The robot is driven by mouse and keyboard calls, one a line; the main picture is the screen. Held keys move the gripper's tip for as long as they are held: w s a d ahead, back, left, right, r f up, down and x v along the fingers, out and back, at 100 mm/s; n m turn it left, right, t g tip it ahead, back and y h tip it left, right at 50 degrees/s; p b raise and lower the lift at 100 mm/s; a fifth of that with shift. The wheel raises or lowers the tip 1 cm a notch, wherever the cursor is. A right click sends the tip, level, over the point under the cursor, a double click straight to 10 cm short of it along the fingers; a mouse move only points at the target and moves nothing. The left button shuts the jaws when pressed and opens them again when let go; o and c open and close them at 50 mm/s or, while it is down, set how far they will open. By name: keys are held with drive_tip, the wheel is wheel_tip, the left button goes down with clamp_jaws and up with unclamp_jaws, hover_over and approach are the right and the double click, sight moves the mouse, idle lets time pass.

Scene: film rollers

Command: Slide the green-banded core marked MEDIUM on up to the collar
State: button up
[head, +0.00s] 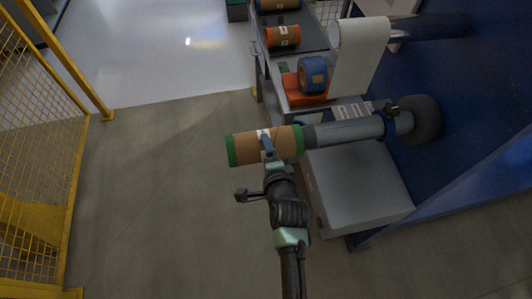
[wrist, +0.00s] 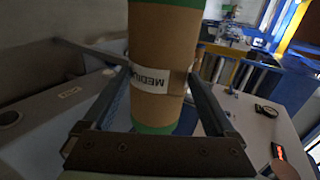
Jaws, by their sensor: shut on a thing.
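The green-banded core (head: 246,148) is a brown cardboard tube with a green band at each end. In the wrist view the core (wrist: 160,108) carries a white label reading MEDIUM, upside down. My gripper (head: 267,146) is shut on the core near its middle, one finger on each side in the wrist view. The core lies roughly level, in line with the grey shaft (head: 345,132). Its right green end meets the shaft's left tip; I cannot tell whether it is over the tip.
A dark round hub (head: 426,118) stands behind the collar. A grey box (head: 360,195) lies below the shaft. A bench behind holds a blue roll (head: 313,74) on an orange block and an orange roll (head: 283,37). A yellow mesh fence (head: 38,120) stands left; floor between is clear.

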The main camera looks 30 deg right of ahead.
sight(318, 143)
drive_tip(key=shift+s+d+b, duration=0.25)
drive_tip(key=shift+d+b, duration=0.1)
drive_tip(key=shift+d, duration=0.5)
drive_tip(key=shift+s+d+b, duration=0.25)
drive_tip(key=shift+d+b, duration=0.1)
drive_tip(key=shift+d, duration=0.5)
drive_tip(key=shift+s+d+r+b, duration=0.15)
drive_tip(key=shift+d+b, duration=0.1)
drive_tip(key=shift+d, duration=0.3)
drive_tip(key=shift+s+d+f+b, duration=0.1)
drive_tip(key=shift+s+d+b, duration=0.1)
drive_tip(key=shift+d, duration=0.4)
drive_tip(key=shift+s+d+r+b, duration=0.15)
drive_tip(key=shift+d+b, duration=0.1)
drive_tip(key=shift+d, duration=0.3)
drive_tip(key=shift+f, duration=0.15)
drive_tip(key=shift+s+d+b, duration=0.25)
drive_tip(key=shift+d+b, duration=0.1)
drive_tip(key=shift+d, duration=0.5)
drive_tip(key=shift+s+d+b, duration=0.2)
drive_tip(key=shift+d+b, duration=0.1)
drive_tip(key=shift+d, duration=0.5)
drive_tip(key=shift+d, duration=0.15)
drive_tip(key=shift+s+d+b, duration=0.25)
drive_tip(key=shift+d+b, duration=0.05)
drive_tip(key=shift+d, duration=0.5)
drive_tip(key=shift+s+d+b, duration=0.25)
drive_tip(key=shift+d+b, duration=0.05)
drive_tip(key=shift+d, duration=0.45)
